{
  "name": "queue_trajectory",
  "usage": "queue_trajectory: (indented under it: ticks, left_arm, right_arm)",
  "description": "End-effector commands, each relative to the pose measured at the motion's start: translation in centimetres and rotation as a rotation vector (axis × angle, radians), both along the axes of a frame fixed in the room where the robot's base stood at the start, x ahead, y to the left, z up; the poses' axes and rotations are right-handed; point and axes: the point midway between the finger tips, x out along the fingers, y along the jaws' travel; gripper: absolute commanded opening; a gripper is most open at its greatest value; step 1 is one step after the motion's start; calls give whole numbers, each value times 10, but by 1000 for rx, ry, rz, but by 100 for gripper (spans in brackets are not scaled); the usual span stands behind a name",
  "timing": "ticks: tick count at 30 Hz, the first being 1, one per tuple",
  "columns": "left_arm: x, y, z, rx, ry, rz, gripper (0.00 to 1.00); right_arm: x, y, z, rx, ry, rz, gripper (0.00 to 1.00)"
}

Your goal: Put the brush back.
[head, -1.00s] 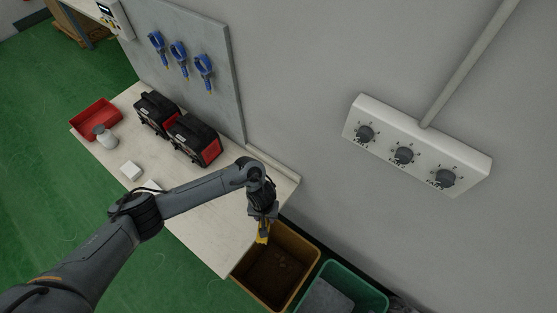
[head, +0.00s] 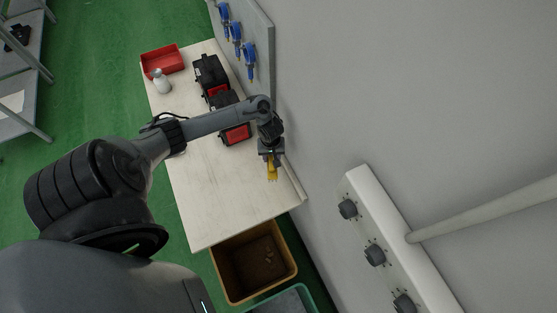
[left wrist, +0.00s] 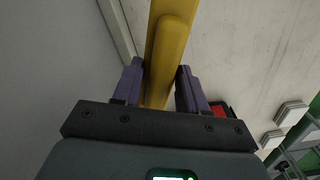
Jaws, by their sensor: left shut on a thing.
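The brush (head: 272,173) is yellow and hangs below my left gripper (head: 271,157), over the wall side of the white table, near its bin end. In the left wrist view, the brush's yellow handle (left wrist: 172,45) runs between the two purple fingers of my left gripper (left wrist: 158,82), which is shut on it. I cannot tell the height of the brush above the table. My right gripper is not in view.
The white table (head: 225,205) is clear at its near end. Two black-and-red boxes (head: 209,73), a white bottle (head: 161,82) and a red tray (head: 163,61) stand farther back. A brown-yellow bin (head: 218,282) and a green bin (head: 306,297) stand beyond the table's end. Blue clamps (head: 236,32) hang on a panel.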

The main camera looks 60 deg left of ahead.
Motion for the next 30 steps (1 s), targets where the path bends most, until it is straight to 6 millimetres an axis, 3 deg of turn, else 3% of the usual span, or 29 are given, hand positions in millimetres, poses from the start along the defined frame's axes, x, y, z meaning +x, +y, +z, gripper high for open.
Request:
queue_trajectory:
  ticks: [4, 13, 21, 30]
  left_arm:
    - [0, -1, -27, -2, 1, 1, 20]
    - [1, -1, -45, -1, 0, -1, 20]
    - [1, -1, -75, -1, 0, 0, 20]
    - [1, -1, -76, -1, -2, -1, 20]
  right_arm:
    - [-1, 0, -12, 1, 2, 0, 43]
    - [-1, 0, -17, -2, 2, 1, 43]
    - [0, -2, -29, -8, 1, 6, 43]
    - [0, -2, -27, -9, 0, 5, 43]
